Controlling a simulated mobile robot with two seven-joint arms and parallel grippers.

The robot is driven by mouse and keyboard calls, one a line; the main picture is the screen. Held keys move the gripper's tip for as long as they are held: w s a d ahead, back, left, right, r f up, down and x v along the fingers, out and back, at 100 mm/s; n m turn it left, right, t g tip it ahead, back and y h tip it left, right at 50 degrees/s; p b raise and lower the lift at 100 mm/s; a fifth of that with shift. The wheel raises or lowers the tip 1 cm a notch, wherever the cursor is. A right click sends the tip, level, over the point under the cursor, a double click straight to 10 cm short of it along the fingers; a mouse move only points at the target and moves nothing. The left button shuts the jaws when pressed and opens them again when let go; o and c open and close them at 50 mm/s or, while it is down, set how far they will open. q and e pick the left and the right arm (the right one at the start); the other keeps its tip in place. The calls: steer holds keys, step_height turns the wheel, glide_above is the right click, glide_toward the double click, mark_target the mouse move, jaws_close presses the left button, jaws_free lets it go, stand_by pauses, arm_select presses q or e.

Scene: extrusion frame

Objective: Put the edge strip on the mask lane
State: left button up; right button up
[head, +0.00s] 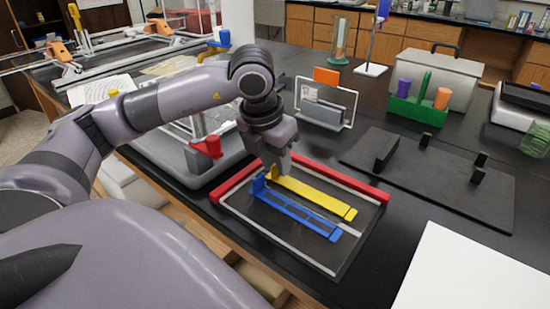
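A dark board (345,262) with red bars and pale lines lies on the black bench. A long yellow strip (315,194) and a long blue strip (297,214) lie side by side on it, both slanting down to the right. Each has an upright tab at its left end. No label shows which is the edge strip or which band is the mask lane. My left gripper (281,168) points down at the yellow strip's tabbed end, close to or touching it. Its fingertips are partly hidden, so its grip is unclear. My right gripper is out of view.
A black plate with upright blocks (430,180) lies to the right, a white sheet (475,275) at front right. A clear-panelled stand (325,105) and a green holder (417,108) stand behind. A grey tray with a red clamp (207,147) is left of the board.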

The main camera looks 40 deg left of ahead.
arm_select(q)
steer(key=p+v, duration=0.1)
steer(key=v, duration=1.1)
steer(key=shift+r, duration=0.2)
